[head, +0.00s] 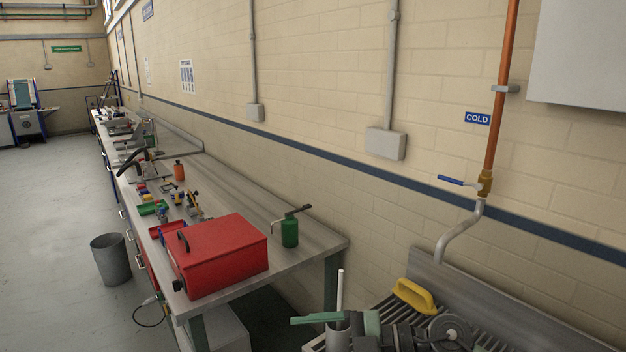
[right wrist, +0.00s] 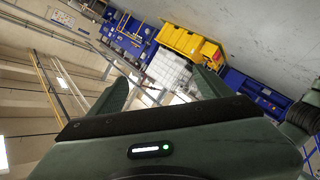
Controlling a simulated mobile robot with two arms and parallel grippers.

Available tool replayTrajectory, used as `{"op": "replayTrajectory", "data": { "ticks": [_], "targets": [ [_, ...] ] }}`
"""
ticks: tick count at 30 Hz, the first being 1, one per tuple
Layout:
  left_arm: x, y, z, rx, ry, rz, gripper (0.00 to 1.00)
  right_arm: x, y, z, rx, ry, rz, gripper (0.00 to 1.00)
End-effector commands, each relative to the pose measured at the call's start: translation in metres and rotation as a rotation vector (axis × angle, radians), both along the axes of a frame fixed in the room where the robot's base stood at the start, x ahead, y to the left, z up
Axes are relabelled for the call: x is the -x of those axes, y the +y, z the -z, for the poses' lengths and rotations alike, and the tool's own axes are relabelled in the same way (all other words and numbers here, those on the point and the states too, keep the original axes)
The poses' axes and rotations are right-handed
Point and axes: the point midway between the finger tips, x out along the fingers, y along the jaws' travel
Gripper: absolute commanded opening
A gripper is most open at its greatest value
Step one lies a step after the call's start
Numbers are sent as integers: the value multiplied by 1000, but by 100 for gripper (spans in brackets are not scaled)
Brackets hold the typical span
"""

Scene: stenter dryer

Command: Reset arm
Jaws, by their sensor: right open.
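My right gripper (right wrist: 163,88) is open in the right wrist view, with its two green fingers apart and nothing between them. In the head view, part of my right arm and a green finger of the gripper (head: 318,319) show at the bottom right, in front of the ribbed drainer (head: 395,303). My left gripper is not in the head view.
A steel workbench (head: 310,241) along the wall holds a red box (head: 222,258), a green oil can (head: 290,232) and several tools. A yellow-handled item (head: 414,296) lies on the drainer. A grey bin (head: 112,260) stands on open floor at left.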

Motion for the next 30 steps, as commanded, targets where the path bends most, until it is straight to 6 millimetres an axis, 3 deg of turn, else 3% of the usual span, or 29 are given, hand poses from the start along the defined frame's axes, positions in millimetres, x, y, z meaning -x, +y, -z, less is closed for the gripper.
{"op": "replayTrajectory", "data": {
  "ticks": [2, 5, 8, 11, 14, 16, 19, 21, 25, 30],
  "targets": [
    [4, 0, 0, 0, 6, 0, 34, 1, 11, -31, -212, -45, 91, 79],
    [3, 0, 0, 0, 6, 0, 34, -10, -1, -69, -451, -84, 279, 79],
    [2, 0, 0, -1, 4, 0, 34, -27, -34, -88, -627, -77, 521, 79],
    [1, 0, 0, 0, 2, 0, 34, -42, -80, -82, -726, -22, 796, 79],
    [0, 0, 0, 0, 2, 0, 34, -47, -130, -50, -741, 80, 1080, 79],
    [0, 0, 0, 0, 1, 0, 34, -42, -162, -15, -698, 181, 1270, 79],
    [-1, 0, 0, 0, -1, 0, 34, -18, -199, 46, -568, 358, 1505, 79],
    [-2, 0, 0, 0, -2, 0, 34, 10, -215, 89, -442, 495, 1626, 79],
    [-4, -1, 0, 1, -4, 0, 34, 70, -227, 152, -194, 727, 1741, 79],
    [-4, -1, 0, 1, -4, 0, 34, 136, -227, 195, 56, 937, 1762, 79]
  ]
}}
